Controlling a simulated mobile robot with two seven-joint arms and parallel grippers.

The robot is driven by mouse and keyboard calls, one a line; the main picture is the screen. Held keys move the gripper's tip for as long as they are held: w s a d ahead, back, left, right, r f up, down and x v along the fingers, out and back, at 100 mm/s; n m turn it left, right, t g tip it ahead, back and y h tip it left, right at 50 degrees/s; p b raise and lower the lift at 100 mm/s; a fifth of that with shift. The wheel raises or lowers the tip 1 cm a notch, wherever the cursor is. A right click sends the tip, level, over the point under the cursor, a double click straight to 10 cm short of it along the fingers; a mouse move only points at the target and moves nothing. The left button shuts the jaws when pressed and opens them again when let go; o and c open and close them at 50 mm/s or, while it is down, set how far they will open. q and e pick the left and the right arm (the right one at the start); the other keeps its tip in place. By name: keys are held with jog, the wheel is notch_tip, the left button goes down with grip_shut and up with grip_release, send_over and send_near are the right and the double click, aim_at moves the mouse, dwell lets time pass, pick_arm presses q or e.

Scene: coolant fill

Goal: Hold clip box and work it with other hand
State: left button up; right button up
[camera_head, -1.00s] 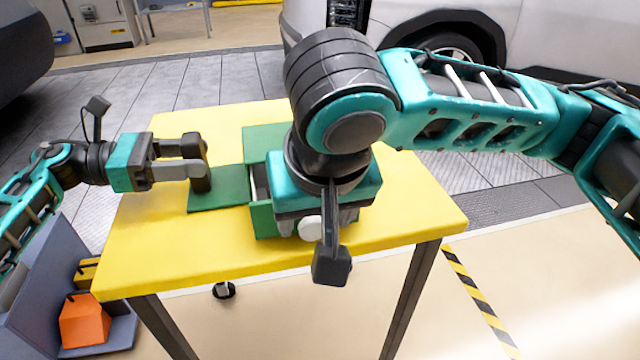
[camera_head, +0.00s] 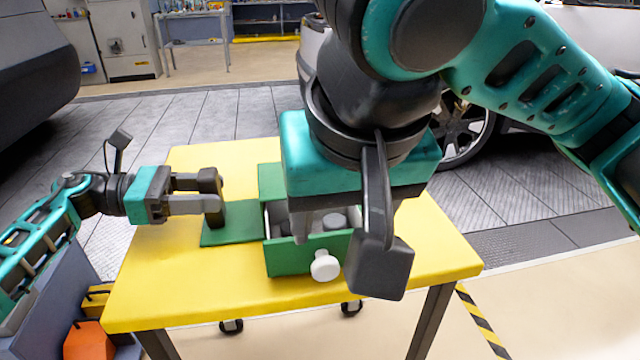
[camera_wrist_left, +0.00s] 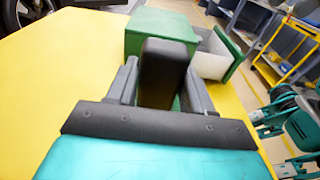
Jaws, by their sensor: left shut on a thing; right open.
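The clip box is green, and its back part (camera_head: 270,180) stands on the yellow table. Its white-lined drawer (camera_head: 290,256) is open toward the front, with a white round knob (camera_head: 325,265). A flat green plate (camera_head: 238,226) extends left of the box. My left gripper (camera_head: 213,197) is shut on the dark upright handle (camera_wrist_left: 163,72) at the plate.
The yellow table (camera_head: 190,295) is clear in front, at left and at right of the box. An orange block (camera_head: 88,340) sits in a grey bin at lower left. A vehicle wheel (camera_head: 462,130) and a workbench (camera_head: 195,30) are beyond the table.

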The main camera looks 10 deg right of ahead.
pick_arm(q)
jog(key=o, duration=1)
